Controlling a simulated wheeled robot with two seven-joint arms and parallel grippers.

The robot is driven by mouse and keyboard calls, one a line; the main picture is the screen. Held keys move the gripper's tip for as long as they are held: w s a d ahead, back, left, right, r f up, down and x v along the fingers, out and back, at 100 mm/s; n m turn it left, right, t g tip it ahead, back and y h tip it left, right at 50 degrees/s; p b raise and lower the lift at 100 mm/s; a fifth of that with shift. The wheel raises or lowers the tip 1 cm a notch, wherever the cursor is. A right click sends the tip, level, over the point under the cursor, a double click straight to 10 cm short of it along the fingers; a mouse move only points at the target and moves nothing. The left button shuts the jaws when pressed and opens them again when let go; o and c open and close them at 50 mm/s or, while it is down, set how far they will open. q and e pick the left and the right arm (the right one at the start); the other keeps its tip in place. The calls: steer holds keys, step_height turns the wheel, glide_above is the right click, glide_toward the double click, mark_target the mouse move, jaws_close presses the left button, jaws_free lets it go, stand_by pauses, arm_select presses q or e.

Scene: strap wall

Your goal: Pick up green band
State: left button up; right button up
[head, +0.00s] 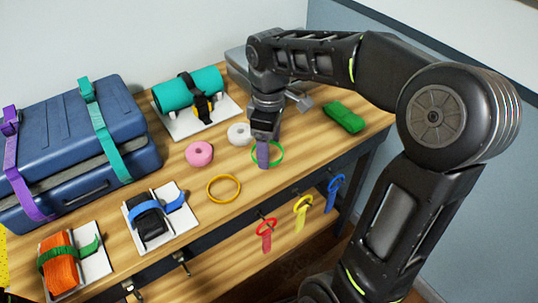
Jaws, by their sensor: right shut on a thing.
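The green band (282,153) is a thin ring at the right-middle of the wooden table. My right gripper (263,163) points down over the band's left part, its jaws shut on the band. The fingers hide part of the ring, and I cannot tell whether it is clear of the tabletop. My left gripper is not in view.
A yellow band (223,189), a pink roll (199,154) and a white roll (239,133) lie nearby. A green folded bundle (345,117) is to the right. A blue case (75,140) and strapped rolls on white plates fill the left. Coloured straps hang along the front edge.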

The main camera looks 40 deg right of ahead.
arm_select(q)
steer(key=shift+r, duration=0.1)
arm_select(e)
step_height(320, 180, up, 5)
steer(key=shift+r, duration=0.15)
stand_by(0.5)
